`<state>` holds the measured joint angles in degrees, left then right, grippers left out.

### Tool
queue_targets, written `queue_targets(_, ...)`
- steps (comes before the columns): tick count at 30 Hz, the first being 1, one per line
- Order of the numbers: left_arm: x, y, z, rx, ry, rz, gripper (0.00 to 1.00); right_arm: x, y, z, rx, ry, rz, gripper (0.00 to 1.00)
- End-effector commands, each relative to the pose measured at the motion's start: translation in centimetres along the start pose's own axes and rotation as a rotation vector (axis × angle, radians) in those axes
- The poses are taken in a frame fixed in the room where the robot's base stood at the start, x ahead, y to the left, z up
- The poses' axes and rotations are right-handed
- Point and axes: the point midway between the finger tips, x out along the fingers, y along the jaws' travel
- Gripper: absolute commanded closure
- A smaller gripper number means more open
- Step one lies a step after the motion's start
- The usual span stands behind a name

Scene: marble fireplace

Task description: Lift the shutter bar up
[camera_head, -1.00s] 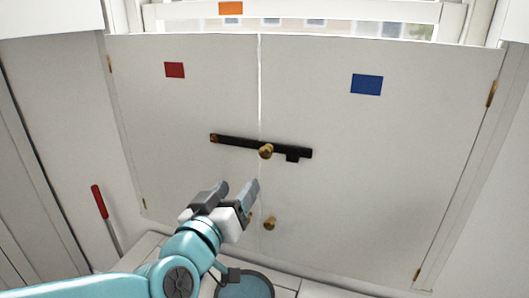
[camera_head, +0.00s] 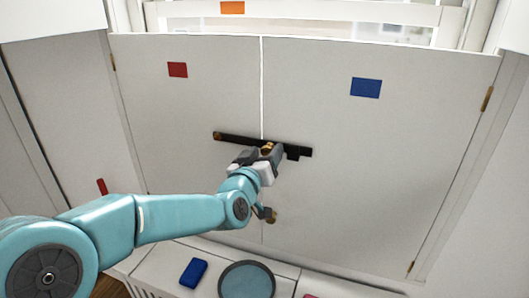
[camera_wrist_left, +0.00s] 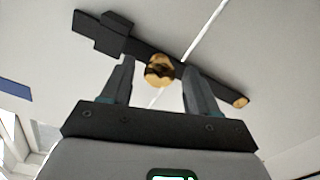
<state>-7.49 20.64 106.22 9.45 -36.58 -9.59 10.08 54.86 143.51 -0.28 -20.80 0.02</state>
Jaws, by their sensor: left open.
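The black shutter bar (camera_head: 236,139) lies across the seam of two white shutter panels (camera_head: 190,105), nearly level, its right end slightly lower. A brass knob (camera_head: 267,148) sits on the bar near the seam. My left gripper (camera_head: 265,153) is at this knob, with its jaws open. In the left wrist view, the bar (camera_wrist_left: 205,82) crosses beyond the fingertips, and the knob (camera_wrist_left: 159,72) lies between the two open fingers (camera_wrist_left: 158,75). I cannot tell whether either finger touches it. The gripper hides part of the bar in the head view. My right gripper is not in view.
A lower brass knob (camera_head: 271,215) is on the right panel, below the bar. Red (camera_head: 177,70) and blue (camera_head: 366,88) patches mark the panels. On the white ledge below are a blue block (camera_head: 193,273) and a round blue-grey dish (camera_head: 246,281).

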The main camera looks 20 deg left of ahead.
Motion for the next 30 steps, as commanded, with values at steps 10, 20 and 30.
queue_targets(10, 0.0, 0.0, 0.0, 0.000, 0.000, 0.000, 1.00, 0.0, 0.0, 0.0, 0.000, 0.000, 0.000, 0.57)
queue_targets(20, -0.1, 0.2, -0.7, -0.051, 0.001, 0.000, 1.00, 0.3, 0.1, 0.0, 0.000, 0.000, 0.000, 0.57)
queue_targets(30, -0.1, 0.7, -4.4, -0.294, 0.004, 0.001, 1.00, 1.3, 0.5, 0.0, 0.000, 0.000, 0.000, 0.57)
